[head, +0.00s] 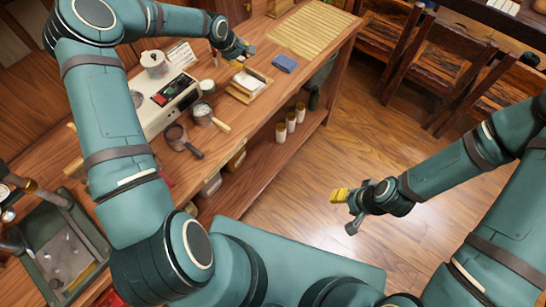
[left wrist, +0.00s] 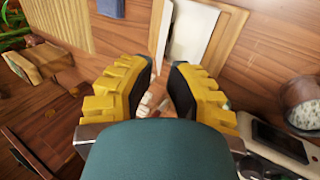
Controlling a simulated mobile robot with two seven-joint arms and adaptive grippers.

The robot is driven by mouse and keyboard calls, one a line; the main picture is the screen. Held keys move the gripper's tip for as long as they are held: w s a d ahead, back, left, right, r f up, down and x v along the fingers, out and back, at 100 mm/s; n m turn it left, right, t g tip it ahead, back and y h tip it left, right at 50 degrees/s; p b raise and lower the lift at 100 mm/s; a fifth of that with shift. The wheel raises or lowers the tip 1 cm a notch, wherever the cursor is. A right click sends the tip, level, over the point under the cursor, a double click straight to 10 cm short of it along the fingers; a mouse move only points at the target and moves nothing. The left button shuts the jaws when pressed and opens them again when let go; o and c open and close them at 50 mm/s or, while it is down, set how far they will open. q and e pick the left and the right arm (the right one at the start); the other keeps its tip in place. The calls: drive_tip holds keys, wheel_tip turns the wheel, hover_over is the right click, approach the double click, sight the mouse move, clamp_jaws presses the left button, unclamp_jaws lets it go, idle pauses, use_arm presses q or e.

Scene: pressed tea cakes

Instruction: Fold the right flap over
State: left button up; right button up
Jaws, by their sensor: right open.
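A wooden tray (head: 236,96) with white paper (head: 250,81) on it stands on the wooden counter. In the left wrist view the white paper (left wrist: 190,32) lies inside the tray's pale rim (left wrist: 232,25), just beyond my fingers. I cannot clearly tell the flaps or a tea cake apart. My left gripper (head: 246,50) is above the counter behind the tray. In the left wrist view its yellow-padded fingers (left wrist: 160,85) are apart, with nothing seen gripped between them. My right gripper (head: 340,196) is open and empty, over the floor away from the counter.
A blue cloth (head: 284,63) and a slatted mat (head: 308,30) lie right of the tray. Chairs (head: 440,58) stand across the floor.

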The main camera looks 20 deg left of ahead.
use_arm(q)
drive_tip(key=v, duration=0.7)
drive_tip(key=s+d+f+m+g+h+b, duration=0.1)
drive_tip(key=s+d+f+m+b, duration=0.15)
drive_tip(key=d+f, duration=0.35)
drive_tip(key=s+d+f+m+g+h+b, duration=0.1)
drive_tip(key=s+d+f+m, duration=0.1)
drive_tip(key=s+d+f, duration=0.35)
drive_tip(key=s+d+f+m+g+b, duration=0.1)
drive_tip(key=s+d+f+m+b, duration=0.2)
drive_tip(key=s+d+f, duration=0.5)
drive_tip(key=shift+s+d+f+m+g, duration=0.3)
drive_tip(key=shift+s+f+m, duration=0.45)
drive_tip(key=shift+s+f, duration=1.15)
drive_tip(key=shift+s+r, duration=0.15)
drive_tip(key=shift+r, duration=0.05)
drive_tip(key=shift+o, duration=1.4)
drive_tip(key=shift+s, duration=0.1)
